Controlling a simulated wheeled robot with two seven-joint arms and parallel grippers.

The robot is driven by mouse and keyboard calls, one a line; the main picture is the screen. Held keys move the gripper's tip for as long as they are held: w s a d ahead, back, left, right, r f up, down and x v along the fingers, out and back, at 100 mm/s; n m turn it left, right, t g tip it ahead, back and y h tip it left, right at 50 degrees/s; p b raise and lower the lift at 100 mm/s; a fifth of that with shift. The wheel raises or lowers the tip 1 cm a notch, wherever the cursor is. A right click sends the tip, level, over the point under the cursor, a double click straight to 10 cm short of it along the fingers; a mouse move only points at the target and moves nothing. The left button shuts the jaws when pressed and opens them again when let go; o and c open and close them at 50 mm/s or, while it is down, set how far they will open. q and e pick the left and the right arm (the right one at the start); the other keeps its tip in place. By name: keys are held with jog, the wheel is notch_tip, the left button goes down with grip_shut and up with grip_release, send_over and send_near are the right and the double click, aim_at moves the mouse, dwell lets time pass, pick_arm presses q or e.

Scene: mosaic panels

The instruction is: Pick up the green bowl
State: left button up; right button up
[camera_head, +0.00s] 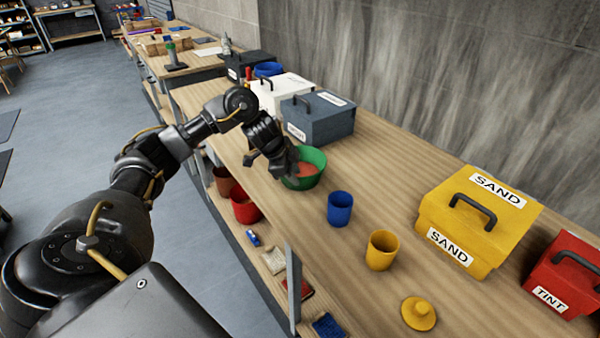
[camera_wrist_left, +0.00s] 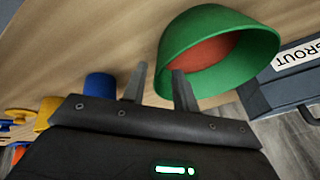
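The green bowl (camera_head: 316,164) stands on the wooden bench with reddish-orange contents inside. My left gripper (camera_head: 287,172) is at the bowl's left side in the head view and hides part of its rim. In the left wrist view the bowl (camera_wrist_left: 222,80) fills the upper right. The two fingers of my left gripper (camera_wrist_left: 159,82) are spread apart; one overlaps the bowl's near rim and the other lies just outside it. Nothing shows held between them. I cannot tell whether a finger touches the bowl. My right gripper is not in view.
A grey-blue box (camera_head: 318,122) stands close behind the bowl. A blue cup (camera_head: 340,209) and a yellow cup (camera_head: 381,251) stand to its right. A yellow SAND box (camera_head: 470,225) and a red TINT box (camera_head: 566,280) are farther right. A lower shelf holds a red pot (camera_head: 244,208).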

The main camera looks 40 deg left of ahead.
pick_arm(q)
jog(key=x, duration=0.4)
jog(key=shift+w+f+p, duration=0.1)
jog(key=shift+f+p, duration=0.1)
jog(key=shift+p, duration=0.2)
jog(key=shift+c, duration=0.3)
grip_shut()
